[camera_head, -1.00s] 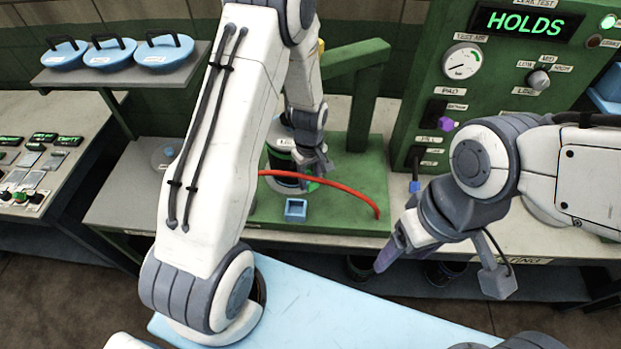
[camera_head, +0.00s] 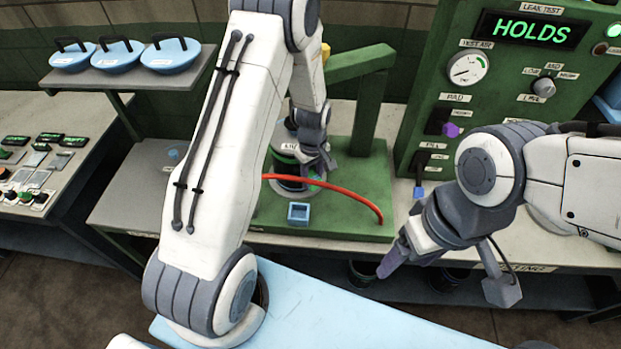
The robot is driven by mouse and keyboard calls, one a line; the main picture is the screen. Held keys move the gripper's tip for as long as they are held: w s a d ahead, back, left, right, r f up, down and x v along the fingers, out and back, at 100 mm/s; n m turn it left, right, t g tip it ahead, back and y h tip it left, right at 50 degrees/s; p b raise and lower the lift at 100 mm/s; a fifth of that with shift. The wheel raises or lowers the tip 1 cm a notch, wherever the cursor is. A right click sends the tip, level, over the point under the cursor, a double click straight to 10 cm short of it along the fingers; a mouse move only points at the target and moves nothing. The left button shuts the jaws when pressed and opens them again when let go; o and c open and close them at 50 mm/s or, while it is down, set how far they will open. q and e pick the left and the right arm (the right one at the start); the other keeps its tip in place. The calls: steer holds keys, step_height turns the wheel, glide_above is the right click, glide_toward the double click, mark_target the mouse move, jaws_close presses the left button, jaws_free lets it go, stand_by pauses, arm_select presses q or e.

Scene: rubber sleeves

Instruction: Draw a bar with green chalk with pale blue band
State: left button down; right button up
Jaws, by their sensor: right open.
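My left gripper (camera_head: 317,170) points down beside a labelled can (camera_head: 286,163) on the green stand. The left arm partly covers the can, and I cannot tell whether the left jaws are shut. My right gripper (camera_head: 396,260) is open, apart from anything, in front of the bench edge. No pale blue band on a chalk can be made out.
The green test panel (camera_head: 425,115) reads HOLDS. Blue lids (camera_head: 170,55) stand on the left shelf. A pale blue surface (camera_head: 330,308) lies in front.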

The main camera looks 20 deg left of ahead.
arm_select(q)
steer(key=shift+w+d, duration=0.45)
steer(key=shift+w, duration=0.25)
steer(key=shift+w+d, duration=0.45)
steer(key=shift+w, duration=0.2)
steer(key=shift+s+a, duration=0.6)
steer(key=shift+s, duration=0.2)
steer(key=shift+s+a, duration=0.6)
steer(key=shift+s, duration=0.2)
steer(key=s+d, duration=0.3)
steer(key=d, duration=0.2)
steer(key=shift+s, duration=0.2)
steer(key=shift+s+d, duration=0.45)
steer(key=shift+d, duration=0.2)
steer(key=shift+s+d, duration=0.4)
steer(key=shift+d, duration=0.2)
steer(key=shift+f, duration=0.1)
